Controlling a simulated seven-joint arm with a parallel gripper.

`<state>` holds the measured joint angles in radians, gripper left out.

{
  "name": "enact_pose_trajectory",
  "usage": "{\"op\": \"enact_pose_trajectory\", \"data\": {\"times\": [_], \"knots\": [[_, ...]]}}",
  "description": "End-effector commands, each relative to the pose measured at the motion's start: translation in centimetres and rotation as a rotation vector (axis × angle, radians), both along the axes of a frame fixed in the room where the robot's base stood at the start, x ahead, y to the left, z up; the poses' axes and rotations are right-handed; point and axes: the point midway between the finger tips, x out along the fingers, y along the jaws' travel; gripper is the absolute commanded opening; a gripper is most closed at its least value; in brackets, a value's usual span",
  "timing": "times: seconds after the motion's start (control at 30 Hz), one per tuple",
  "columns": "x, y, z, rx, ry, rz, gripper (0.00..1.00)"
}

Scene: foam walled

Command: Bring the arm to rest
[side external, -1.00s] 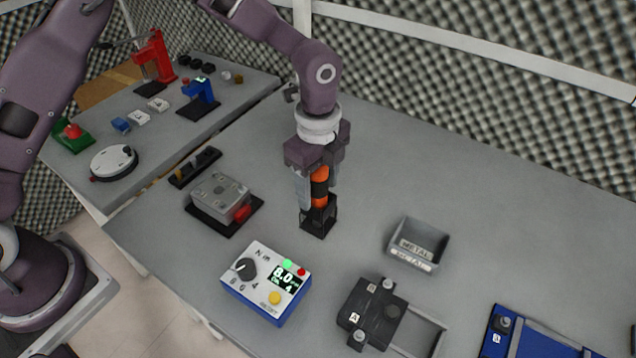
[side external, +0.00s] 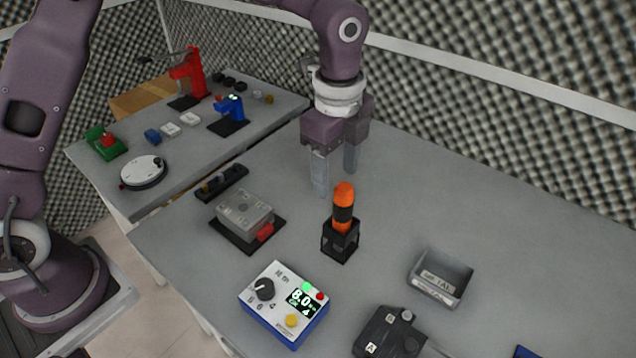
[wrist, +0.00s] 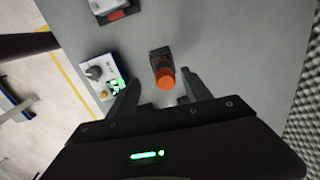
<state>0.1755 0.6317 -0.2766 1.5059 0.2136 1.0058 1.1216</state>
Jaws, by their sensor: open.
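My gripper (side external: 336,178) is open and empty above the grey table (side external: 420,200). Its two fingers point down, behind and above an orange and black cylindrical tool (side external: 343,200). The tool stands upright in a small black holder (side external: 340,241), clear of the fingers. In the wrist view, the orange end of the tool (wrist: 165,79) shows ahead of the open fingers (wrist: 160,98).
A blue and white control box (side external: 284,303) with a lit display, a grey metal box (side external: 245,215), a grey bin (side external: 440,277) and a black fixture (side external: 388,335) stand around the holder. A side table (side external: 190,150) carries more devices. The table's right side is clear.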

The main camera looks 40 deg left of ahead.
Motion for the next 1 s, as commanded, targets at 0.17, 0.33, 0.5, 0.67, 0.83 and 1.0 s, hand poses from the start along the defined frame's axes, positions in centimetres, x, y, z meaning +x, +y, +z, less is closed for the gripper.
{"op": "enact_pose_trajectory", "data": {"times": [0.17,0.33,0.5,0.67,0.83,1.0], "knots": [[-6.1,6.2,9.3,-0.023,-0.159,0.460,0.58],[-15.2,11.4,13.8,-0.153,-0.294,0.999,0.58],[-22.4,13.6,13.4,-0.333,-0.353,1.414,0.58],[-24.9,14.0,12.4,-0.425,-0.357,1.577,0.58],[-25.1,14.0,12.3,-0.431,-0.357,1.591,0.58],[-25.1,14.0,12.3,-0.431,-0.357,1.591,0.58]]}}
